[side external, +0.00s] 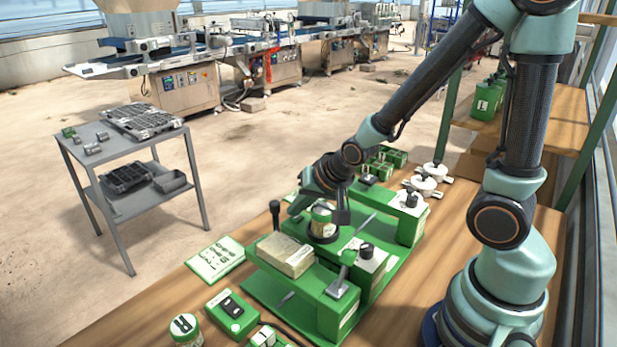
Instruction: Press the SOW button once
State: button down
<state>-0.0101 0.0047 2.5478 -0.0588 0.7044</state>
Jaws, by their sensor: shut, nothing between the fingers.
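The green seeder (325,312) stands on the wooden bench, with a pale block (286,254) and several dark knobs and levers on it. My gripper (338,218) is shut and empty, low over the far middle part of the seeder, beside a green-and-cream jar (322,222). I cannot tell whether it touches anything there. A small green control box (231,312) with a black switch and a small pale round spot lies on the bench at the front left, well apart from my gripper. Lettering is too small to read, so I cannot tell which part is the SOW button.
A green-and-white card (215,260) and a lidded jar (185,328) lie left of the seeder. White fittings (423,186) and green blocks (392,157) stand behind it. A grey trolley (118,150) with black trays stands off the bench at left.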

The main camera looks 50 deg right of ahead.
aim_at(298, 219)
jog(key=shift+r, duration=0.9)
jog(key=shift+r, duration=2.5)
jog(key=s+r+n+g, duration=0.1)
jog(key=s+r+n, duration=0.6)
jog(key=s+n, duration=0.1)
jog(key=shift+s+d+g, duration=0.2)
jog(key=shift+s+g, duration=0.2)
jog(key=shift+s, duration=0.5)
